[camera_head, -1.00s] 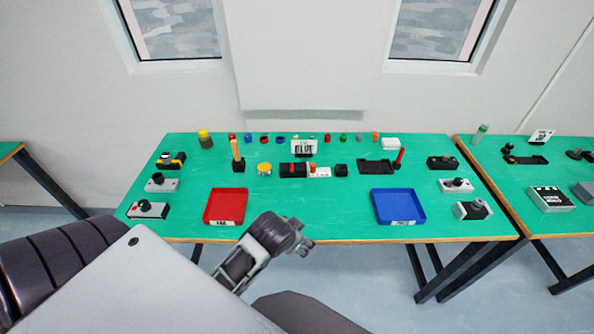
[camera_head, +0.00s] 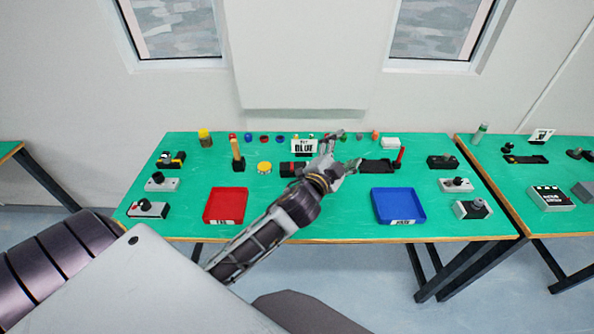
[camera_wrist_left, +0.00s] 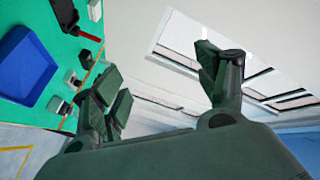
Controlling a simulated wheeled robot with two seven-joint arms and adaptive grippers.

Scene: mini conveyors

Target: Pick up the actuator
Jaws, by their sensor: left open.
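My left gripper (camera_head: 345,150) is open and empty, its two fingers spread in front of the middle of the green table. It also shows open in the left wrist view (camera_wrist_left: 165,88), with nothing between the fingers. A black cylindrical part with a red band (camera_head: 291,169) lies left of the gripper, its right side partly hidden by it; I cannot tell for sure whether it is the actuator. My right gripper is not in view.
A red tray (camera_head: 212,216) and a blue tray (camera_head: 417,202) sit near the front edge. Button boxes line both sides and small coloured parts the back.

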